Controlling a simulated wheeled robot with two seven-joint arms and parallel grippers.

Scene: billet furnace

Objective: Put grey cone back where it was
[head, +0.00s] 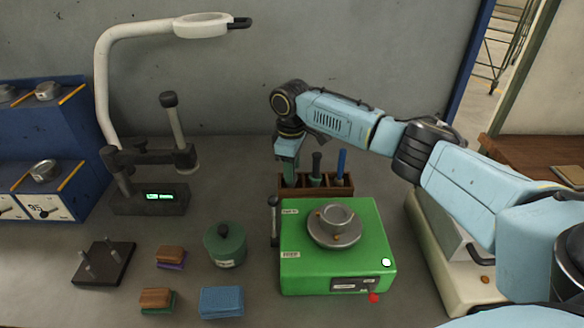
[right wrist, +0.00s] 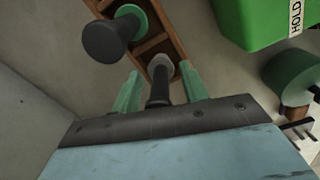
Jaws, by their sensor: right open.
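The grey cone (right wrist: 161,64) has a dark handle and shows in the right wrist view between my open fingers, at the end compartment of the wooden rack (right wrist: 172,34). In the head view the rack (head: 345,190) stands behind the green machine, and my gripper hides the cone there. My right gripper (head: 288,178) points down over the rack's left compartment. In the right wrist view its two fingers (right wrist: 160,88) are apart, one on each side of the dark handle; I cannot tell whether they touch it. My left gripper is not in view.
A dark-handled tool with a green collar (head: 316,166) stands in the rack's middle and a blue one (head: 341,165) at its right. The green machine (head: 305,268) is just in front. A green lidded pot (head: 224,248) stands to the left.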

